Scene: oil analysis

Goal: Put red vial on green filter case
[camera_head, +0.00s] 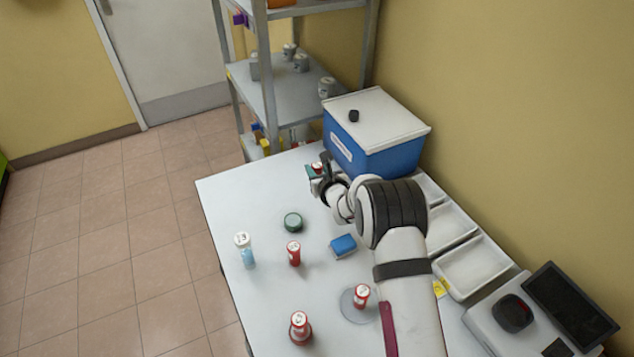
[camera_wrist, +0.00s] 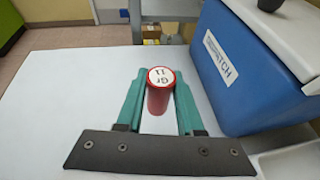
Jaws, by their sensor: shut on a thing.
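In the wrist view the vial is upright between the two green fingers of my gripper (camera_wrist: 158,80). I cannot tell whether its bottom touches the table. The green filter case (camera_head: 293,222), a round dark-green piece, lies on the table, in front of and left of my gripper and apart from it. Nothing is on it.
A red vial (camera_head: 294,254), a pale-blue vial (camera_head: 246,252) and two more red vials (camera_head: 361,296) (camera_head: 300,327) stand nearer. A blue block (camera_head: 343,246) lies mid-table. A blue dispatch box (camera_head: 375,145) stands close right of my gripper. White trays (camera_head: 473,266) line the right.

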